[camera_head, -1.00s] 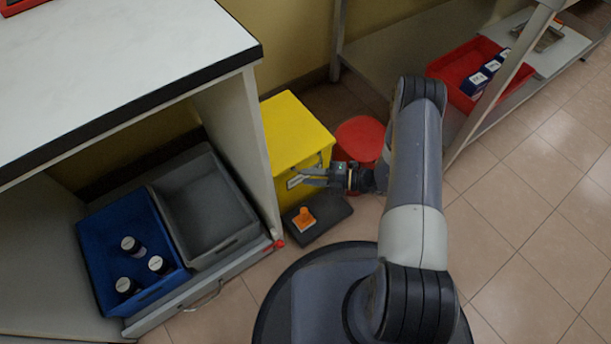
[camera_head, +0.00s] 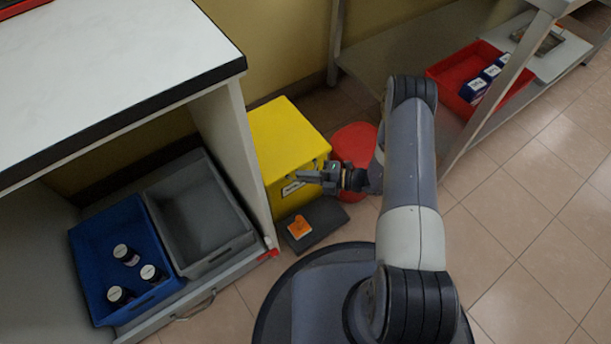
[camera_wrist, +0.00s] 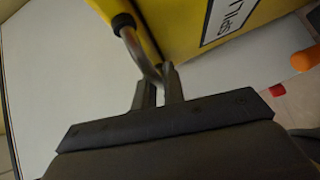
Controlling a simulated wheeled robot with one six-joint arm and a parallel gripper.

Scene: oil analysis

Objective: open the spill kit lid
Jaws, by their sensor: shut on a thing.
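The spill kit is a yellow box (camera_head: 285,135) standing on the floor between the white bench and a red round object. Its lid is down. In the wrist view the yellow box (camera_wrist: 180,22) shows part of a "SPILL" label and a bent metal handle (camera_wrist: 138,48) fixed to it by a dark mount. My gripper (camera_head: 312,178) is at the front face of the box, near its upper edge. In the wrist view my gripper (camera_wrist: 161,78) is shut on the lower end of the handle, with both fingers around it.
A dark pad with an orange item (camera_head: 300,228) lies in front of the box. The red round object (camera_head: 354,148) stands to its right. Blue (camera_head: 85,240) and grey (camera_head: 160,215) crates sit under the bench at left. Tiled floor is clear at right.

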